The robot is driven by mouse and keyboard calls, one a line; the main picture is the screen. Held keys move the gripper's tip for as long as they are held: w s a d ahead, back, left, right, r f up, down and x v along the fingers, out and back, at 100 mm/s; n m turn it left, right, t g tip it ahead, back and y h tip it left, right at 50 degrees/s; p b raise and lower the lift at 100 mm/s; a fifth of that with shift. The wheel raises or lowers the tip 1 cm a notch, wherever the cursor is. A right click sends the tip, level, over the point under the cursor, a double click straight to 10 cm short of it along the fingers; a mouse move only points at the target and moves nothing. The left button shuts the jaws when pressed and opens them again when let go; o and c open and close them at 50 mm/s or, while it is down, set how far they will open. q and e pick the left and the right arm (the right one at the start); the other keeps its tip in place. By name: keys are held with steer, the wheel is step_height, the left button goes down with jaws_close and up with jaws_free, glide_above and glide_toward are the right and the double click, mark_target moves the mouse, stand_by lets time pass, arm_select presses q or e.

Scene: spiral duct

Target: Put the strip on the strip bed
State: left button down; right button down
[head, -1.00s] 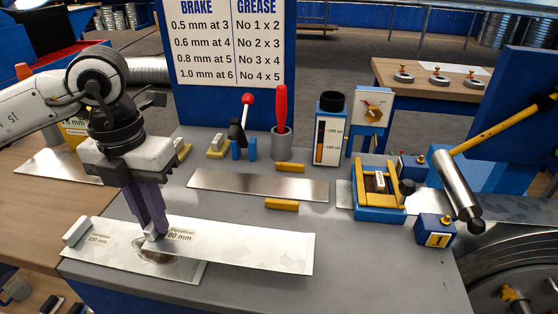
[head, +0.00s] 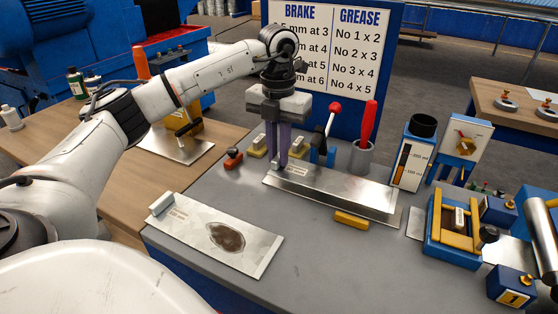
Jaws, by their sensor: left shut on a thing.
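A sliver of the plate shows along the strip's near and right edges. I cannot tell whether the strip touches the plate or is just above it. A yellow block (head: 351,220) sits at the plate's near side. My right gripper is not in view.
A plate (head: 258,250) with a dark stain and grey end block lies at the bench's front left. Behind the strip stand a red-knobbed lever (head: 328,125) and a cup with a red-handled tool (head: 362,150). A blue and yellow fixture (head: 455,230) stands at right.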

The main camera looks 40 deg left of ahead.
arm_select(q)
steer(key=shift+w+f, duration=0.1)
steer(key=shift+f, duration=1.7)
steer(key=c, duration=1.7)
jaws_free()
steer(key=shift+c, duration=0.2)
step_height(320, 180, up, 12)
steer(key=shift+r+p, duration=0.1)
steer(key=shift+p, duration=0.25)
